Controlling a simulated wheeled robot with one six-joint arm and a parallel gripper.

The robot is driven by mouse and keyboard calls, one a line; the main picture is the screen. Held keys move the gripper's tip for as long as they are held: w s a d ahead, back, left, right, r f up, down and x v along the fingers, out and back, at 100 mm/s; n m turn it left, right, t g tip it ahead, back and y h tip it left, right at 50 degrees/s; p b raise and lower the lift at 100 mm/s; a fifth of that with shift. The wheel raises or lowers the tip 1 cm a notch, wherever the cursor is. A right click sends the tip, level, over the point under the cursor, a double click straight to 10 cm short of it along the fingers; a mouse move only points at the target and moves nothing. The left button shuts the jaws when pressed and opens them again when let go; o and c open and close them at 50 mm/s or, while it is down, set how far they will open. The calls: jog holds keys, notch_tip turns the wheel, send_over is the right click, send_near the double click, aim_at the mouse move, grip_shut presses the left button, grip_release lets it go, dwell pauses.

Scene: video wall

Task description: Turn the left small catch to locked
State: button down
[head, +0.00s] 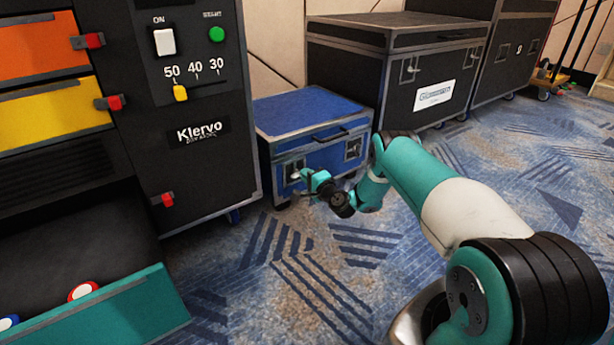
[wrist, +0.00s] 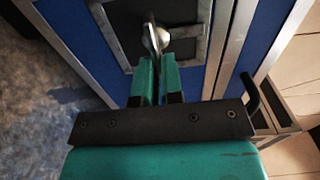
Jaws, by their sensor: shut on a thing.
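The blue case (head: 300,107) stands on the carpet with two small catches on its front. The left small catch (head: 293,170) is partly hidden by my gripper in the head view. The right small catch (head: 353,148) sits on its own dark plate. In the wrist view the left catch's silver handle (wrist: 157,38) stands out from a black plate (wrist: 125,42) with a metal frame. My gripper (head: 304,176) is at the left catch, its teal fingers (wrist: 159,68) shut on the handle's near end. The fingertip contact is small and partly hidden.
A black cabinet (head: 190,160) with a switch, slider and red latches stands close on the left; its teal-fronted drawer (head: 125,310) is open. Large black cases (head: 395,70) stand behind to the right. The patterned carpet (head: 300,270) in front is clear.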

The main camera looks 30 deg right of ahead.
jog(key=shift+s+f, duration=0.1)
dwell(0.4)
jog(key=c, duration=1.3)
grip_release()
jog(key=shift+o, duration=0.2)
jog(key=s+p, duration=1.7)
jog(key=p, duration=0.1)
jog(key=shift+s+d+p, duration=0.15)
jog(key=shift+d+p, duration=0.1)
jog(key=shift+p, duration=0.15)
